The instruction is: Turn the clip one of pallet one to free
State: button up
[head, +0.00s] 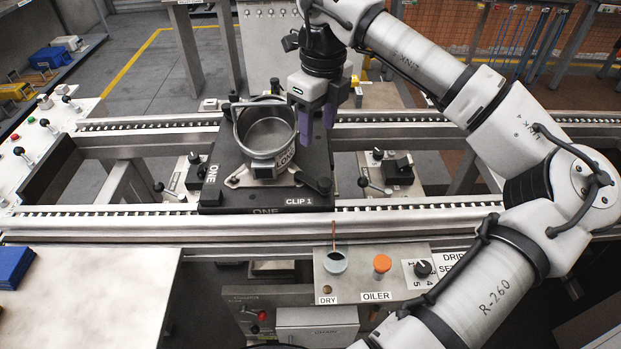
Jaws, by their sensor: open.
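Pallet one (222,185) is a black plate marked ONE, lying on the conveyor rails. Clip one (318,186) is a small black lever at the pallet's front right corner, beside the label CLIP 1 (299,202). It slants from the housing's foot towards the corner; whether it presses on the foot I cannot tell. My gripper (317,134) points down with purple fingers apart and nothing between them. It is above and behind clip one, over the pallet's right side, and hides part of the housing's rim.
Long conveyor rails (420,204) run left and right. A control box (345,284) with a grey cup, an orange OILER button and a dial stands in front. Black-knobbed stop units (390,170) sit between the rails. A pale table (90,300) is at front left.

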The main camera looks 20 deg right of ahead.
aim_at(325, 182)
jog(key=f+p, duration=0.1)
jog(key=f, duration=0.3)
jog(key=d+f+p, duration=0.1)
jog(key=f, duration=0.8)
jog(key=shift+s+d+f+p, duration=0.3)
jog(key=shift+d+f+p, duration=0.05)
jog(key=shift+f+p, duration=0.05)
grip_shut()
